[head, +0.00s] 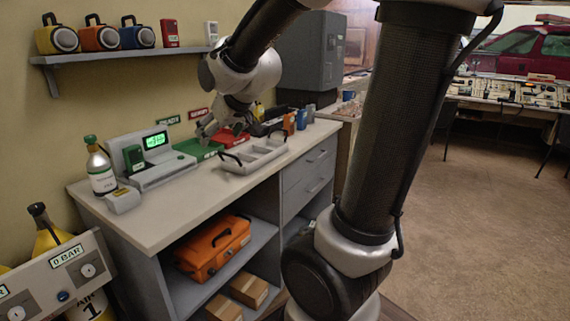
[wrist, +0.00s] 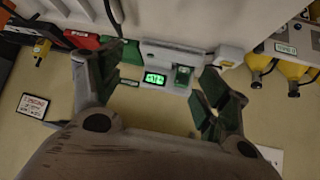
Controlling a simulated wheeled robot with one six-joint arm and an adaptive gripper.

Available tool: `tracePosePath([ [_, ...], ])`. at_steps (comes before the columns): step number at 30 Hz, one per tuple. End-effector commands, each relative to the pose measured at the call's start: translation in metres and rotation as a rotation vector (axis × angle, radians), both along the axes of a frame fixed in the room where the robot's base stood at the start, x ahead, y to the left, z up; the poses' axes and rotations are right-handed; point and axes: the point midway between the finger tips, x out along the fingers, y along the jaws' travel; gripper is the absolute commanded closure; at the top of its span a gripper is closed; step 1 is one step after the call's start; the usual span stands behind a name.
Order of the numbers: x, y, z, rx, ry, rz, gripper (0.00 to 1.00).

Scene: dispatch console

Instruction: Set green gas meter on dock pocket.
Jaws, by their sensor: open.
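The green gas meter (head: 133,158) stands upright in the pocket at the left of the grey dock (head: 165,166), beside its lit green display. In the wrist view the meter (wrist: 183,75) shows next to the display on the dock (wrist: 172,52). My gripper (head: 205,131) is above the back of the counter, to the right of the dock and apart from the meter. In the wrist view my gripper (wrist: 150,85) has its two fingers spread wide with nothing between them.
A gas cylinder (head: 101,170) stands left of the dock. A green mat (head: 198,149), a red mat (head: 230,137) and a grey handled tray (head: 252,155) lie to the right. A shelf (head: 130,55) hangs above. The counter's front left (head: 150,215) is clear.

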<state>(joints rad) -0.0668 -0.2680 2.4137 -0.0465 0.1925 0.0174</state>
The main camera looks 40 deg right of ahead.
Motion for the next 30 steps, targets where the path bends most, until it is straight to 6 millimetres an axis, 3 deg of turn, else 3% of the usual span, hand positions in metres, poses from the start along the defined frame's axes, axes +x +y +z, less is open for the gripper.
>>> tracePosePath([
  [1,-0.038,-0.009,0.006,0.000,0.054,-0.020,0.24],
  [3,-0.091,-0.017,0.003,-0.002,0.151,-0.042,0.24],
  [6,-0.157,-0.024,-0.004,0.004,0.272,-0.067,0.24],
  [9,-0.204,-0.026,-0.010,0.007,0.358,-0.079,0.24],
  [12,-0.231,-0.027,-0.014,0.011,0.408,-0.085,0.24],
  [16,-0.241,-0.027,-0.016,0.012,0.431,-0.087,0.24],
  [30,-0.240,-0.027,-0.016,0.012,0.430,-0.087,0.24],
])
